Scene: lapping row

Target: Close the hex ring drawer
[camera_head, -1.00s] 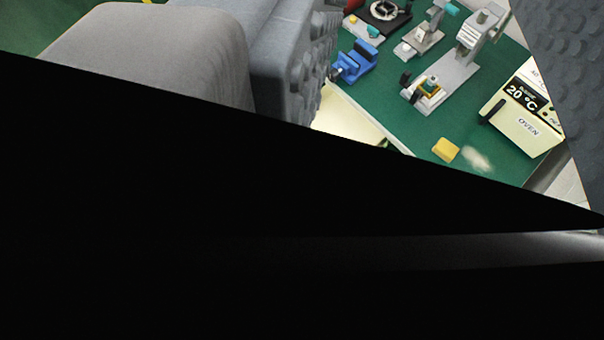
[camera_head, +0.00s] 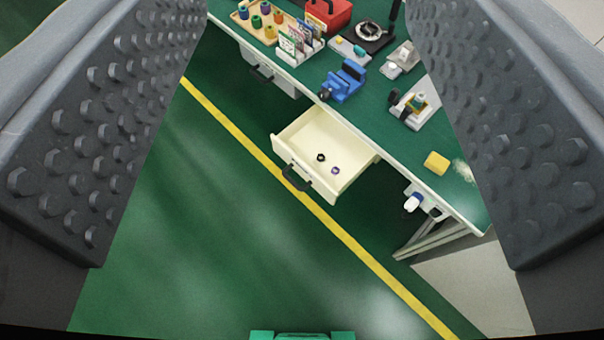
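The hex ring drawer (camera_head: 312,186) is a cream drawer under the green bench. It stands pulled out, with a black handle (camera_head: 297,178) on its front. Two small rings lie inside, a black one (camera_head: 320,157) and a purple one (camera_head: 335,170). My gripper (camera_head: 305,255) is open, with its two grey studded fingers wide apart at the left and right of the view. Nothing is between the fingers at close range. The drawer shows between them, farther off and below the benchtop, and the gripper does not touch it.
The green bench (camera_head: 400,135) carries a blue vise (camera_head: 344,80), a red box (camera_head: 328,14), a yellow block (camera_head: 437,163) and a tray of coloured spools (camera_head: 262,20). Another drawer front (camera_head: 268,72) sits farther left. The green floor with a yellow line (camera_head: 347,240) is clear before the drawer.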

